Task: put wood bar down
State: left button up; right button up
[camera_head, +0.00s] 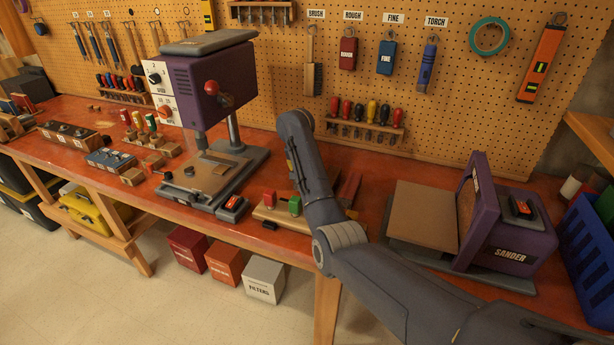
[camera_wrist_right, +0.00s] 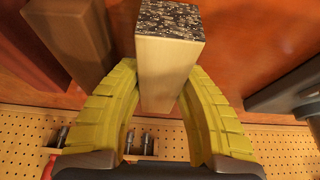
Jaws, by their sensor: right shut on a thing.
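My right gripper (camera_wrist_right: 162,80) has yellow ribbed fingers, shut on the sides of a pale wood bar (camera_wrist_right: 166,70). The bar's end is dark and speckled. The bar is over the red-orange bench top (camera_wrist_right: 235,40), and I cannot tell whether it touches it. In the head view my right arm reaches in from the lower right and hides the gripper and the bar. My left gripper is in neither view.
A brown bar (camera_wrist_right: 70,40) and a dark red bar (camera_wrist_right: 22,50) lie left of the held bar. The head view shows the purple sander (camera_head: 500,225) at right, a drill press (camera_head: 205,95) at left, and a pegboard (camera_head: 470,90) behind.

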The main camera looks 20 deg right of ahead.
notch_tip(320, 180, up, 8)
jog(key=shift+f, duration=0.1)
jog(key=w+d+r, duration=0.2)
jog(key=r, duration=1)
jog(key=w+d+r, duration=0.2)
jog(key=r, duration=1.1)
jog(key=s+a+r+n, duration=0.1)
jog(key=s+a+r, duration=0.2)
jog(key=a+r, duration=0.15)
jog(key=s+a+f+n+y, duration=0.1)
jog(key=s+f+n, duration=0.2)
jog(key=s+f, duration=1.1)
jog(key=s+a+f+n+t+y, duration=0.1)
jog(key=s+f+n, duration=0.2)
jog(key=s+f, duration=1.1)
jog(key=s, duration=0.4)
jog(key=shift+a+f+y, duration=0.15)
jog(key=shift+a+y, duration=0.1)
jog(key=shift+y, duration=0.05)
jog(key=shift+s, duration=0.15)
